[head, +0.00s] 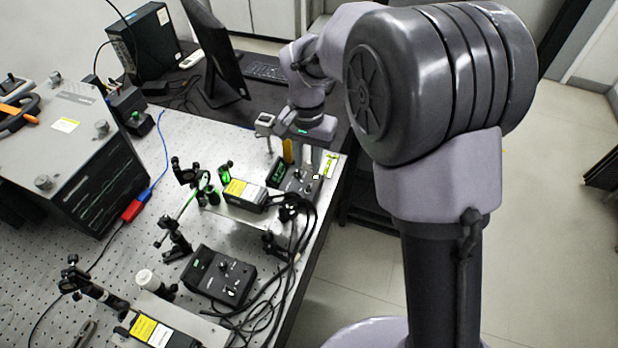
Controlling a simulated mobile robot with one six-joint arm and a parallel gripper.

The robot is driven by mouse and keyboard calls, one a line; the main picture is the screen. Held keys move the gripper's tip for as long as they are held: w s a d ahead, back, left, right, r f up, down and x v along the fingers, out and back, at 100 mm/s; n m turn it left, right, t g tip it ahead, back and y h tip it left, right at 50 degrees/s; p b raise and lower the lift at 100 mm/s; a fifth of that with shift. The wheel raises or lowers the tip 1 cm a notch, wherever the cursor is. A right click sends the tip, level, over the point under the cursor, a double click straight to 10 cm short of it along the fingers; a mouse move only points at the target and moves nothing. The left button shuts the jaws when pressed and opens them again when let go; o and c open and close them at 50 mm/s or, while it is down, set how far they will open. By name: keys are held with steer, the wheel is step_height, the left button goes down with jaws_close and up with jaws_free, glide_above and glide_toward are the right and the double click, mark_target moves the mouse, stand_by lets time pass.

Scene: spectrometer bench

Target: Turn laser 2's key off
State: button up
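My gripper (306,158) hangs pointing down above the far right part of the optical bench. It is over or beside a dark control box (293,183) with a lit green display. The gripper and wrist hide part of this box, and I cannot make out its key or whether I touch it. A second dark control box (222,277) with knobs and a small green light sits nearer. I cannot read which box is laser 2's. A laser head (247,195) with a yellow and white label is beside the far box, with green light on the optics left of it.
Another labelled laser head (160,333) is at the near edge. Black cables (285,285) run along the bench's right side. Optic posts (175,240), a large dark instrument (80,150) and a monitor (222,65) stand around. The floor right of the bench is clear.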

mark_target(308, 185)
step_height(308, 185, down, 8)
steer(key=shift+f+b, duration=0.25)
steer(key=shift+b, duration=0.75)
jaws_close()
steer(key=shift+r, duration=0.1)
